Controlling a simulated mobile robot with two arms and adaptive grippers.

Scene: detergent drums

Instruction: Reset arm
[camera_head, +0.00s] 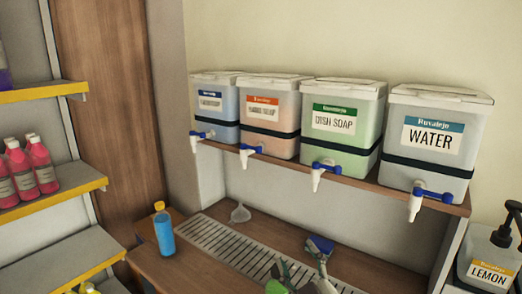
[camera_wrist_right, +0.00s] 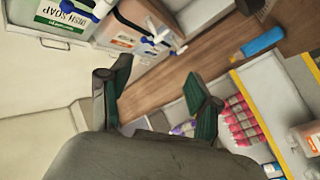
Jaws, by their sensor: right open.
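My right gripper (camera_head: 300,270) shows at the bottom of the head view, low in front of the drip grate. Its fingers stand apart. In the right wrist view my right gripper (camera_wrist_right: 160,75) has two dark fingers with green pads spread wide, and nothing is between them. My left gripper is in neither view.
Drums labelled DISH SOAP (camera_head: 341,122) and WATER (camera_head: 430,135), with two more, stand on a shelf with taps facing front. A blue bottle (camera_head: 163,230), a funnel (camera_head: 241,213) and a blue item (camera_head: 321,243) are below. Pink bottles (camera_head: 30,170) fill the left shelf. A LEMON pump container (camera_head: 487,255) stands right.

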